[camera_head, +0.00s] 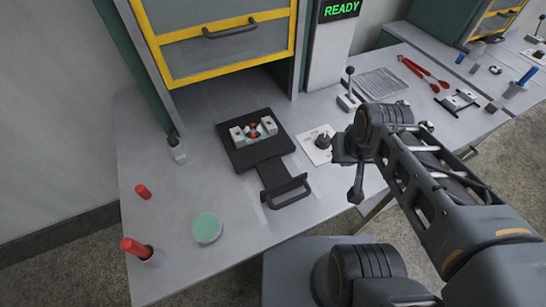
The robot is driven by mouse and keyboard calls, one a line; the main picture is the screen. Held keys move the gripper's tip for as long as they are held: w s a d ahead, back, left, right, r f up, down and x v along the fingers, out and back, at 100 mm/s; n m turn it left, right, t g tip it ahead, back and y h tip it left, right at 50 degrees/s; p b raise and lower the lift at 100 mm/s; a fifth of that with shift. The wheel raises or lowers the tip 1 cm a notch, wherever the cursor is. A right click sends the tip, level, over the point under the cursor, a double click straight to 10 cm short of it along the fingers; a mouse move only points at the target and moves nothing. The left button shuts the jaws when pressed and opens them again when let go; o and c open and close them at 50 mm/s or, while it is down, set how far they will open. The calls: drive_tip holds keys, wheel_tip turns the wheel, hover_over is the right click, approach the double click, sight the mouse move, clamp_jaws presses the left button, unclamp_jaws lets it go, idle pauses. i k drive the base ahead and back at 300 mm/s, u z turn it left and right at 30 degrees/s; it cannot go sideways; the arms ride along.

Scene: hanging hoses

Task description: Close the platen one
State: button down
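A black square platen (249,141) sits on the grey bench in front of the yellow-framed press. A black bar handle (289,192) extends from its near side toward the bench's front edge. On the platen is a pale clamp fixture (238,136) with small red parts (254,127) in its middle. My gripper (356,190) hangs at the right of the handle, apart from it, near the bench's front edge. Its fingers are small and dark, so their opening is unclear.
The raised grey door (215,51) has a yellow frame.

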sight(264, 155)
drive_tip(key=z, duration=0.25)
drive_tip(key=k, duration=0.95)
drive_tip(key=u, duration=1.45)
drive_tip(key=i, duration=0.45)
drive_tip(key=z, duration=0.05)
